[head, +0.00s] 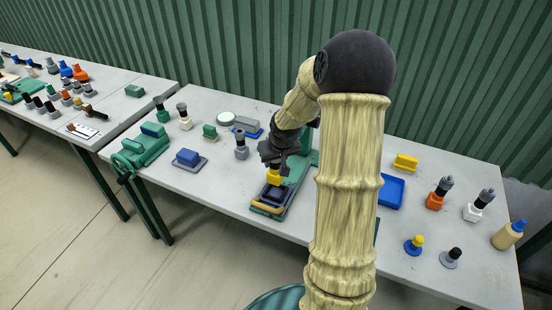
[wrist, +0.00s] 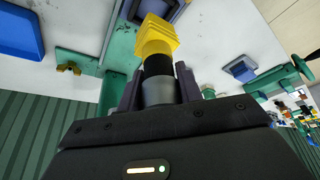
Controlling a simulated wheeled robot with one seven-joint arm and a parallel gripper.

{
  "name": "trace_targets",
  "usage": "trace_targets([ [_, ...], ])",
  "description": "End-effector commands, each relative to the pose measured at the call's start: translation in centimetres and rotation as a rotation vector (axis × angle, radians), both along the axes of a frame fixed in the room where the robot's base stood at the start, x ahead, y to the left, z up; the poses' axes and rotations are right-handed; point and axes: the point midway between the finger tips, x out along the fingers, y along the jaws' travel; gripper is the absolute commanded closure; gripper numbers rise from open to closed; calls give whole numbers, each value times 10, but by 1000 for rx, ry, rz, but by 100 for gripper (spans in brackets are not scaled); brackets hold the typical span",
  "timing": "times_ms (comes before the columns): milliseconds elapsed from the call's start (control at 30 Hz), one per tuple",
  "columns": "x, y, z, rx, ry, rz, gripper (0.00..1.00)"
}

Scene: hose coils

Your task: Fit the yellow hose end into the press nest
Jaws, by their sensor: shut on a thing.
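The yellow hose end (wrist: 157,36) has a ribbed yellow tip on a black and grey body. My gripper (wrist: 158,82) is shut on the grey and black body, one finger on each side, with the yellow tip sticking out beyond the fingers. In the head view my gripper (head: 272,163) points down with the yellow tip (head: 273,177) below it. The press nest, a dark blue block (head: 271,195), sits on the green press base (head: 294,196) just in front of the tip. The nest also shows in the wrist view (wrist: 168,7). I cannot tell whether they touch.
A blue block on a grey plate (head: 188,158) and a grey-black fitting (head: 241,146) stand left of the press. A green vise (head: 140,151) is at the table's left end. A blue tray (head: 391,191) and several fittings stand right of my arm.

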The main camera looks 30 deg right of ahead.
Motion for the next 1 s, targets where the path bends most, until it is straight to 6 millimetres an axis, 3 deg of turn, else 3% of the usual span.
trace_targets([
  [633,1,1,-39,0,-1,2,100],
  [1000,0,1,-35,0,-1,2,100],
])
